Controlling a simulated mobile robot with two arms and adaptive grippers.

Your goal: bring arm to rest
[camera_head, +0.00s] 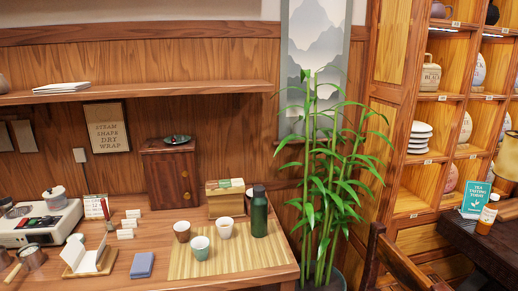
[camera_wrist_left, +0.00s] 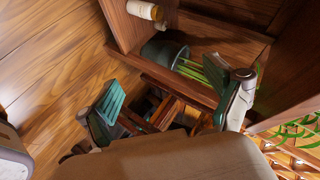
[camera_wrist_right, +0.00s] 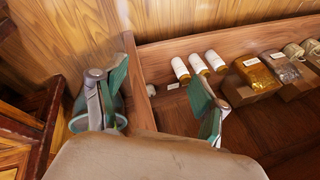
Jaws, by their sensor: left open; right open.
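My left gripper (camera_wrist_left: 172,108) is open and empty in the left wrist view, its two green-padded fingers spread wide. Beyond it are a dark pot with green stems (camera_wrist_left: 190,62) and wooden furniture. My right gripper (camera_wrist_right: 155,100) is open and empty in the right wrist view, its fingers apart. Beyond it lies a wooden shelf or counter (camera_wrist_right: 165,50) with several wrapped goods. Neither gripper shows in the head view, and neither touches anything that I can see.
In the head view, a wooden table (camera_head: 205,277) bears a bamboo mat (camera_head: 220,262), cups, a dark green flask (camera_head: 259,212) and a white appliance (camera_head: 38,225). A bamboo plant (camera_head: 325,175) stands right of the table. A shelf unit (camera_head: 405,180) and dark table (camera_head: 480,240) are at the right.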

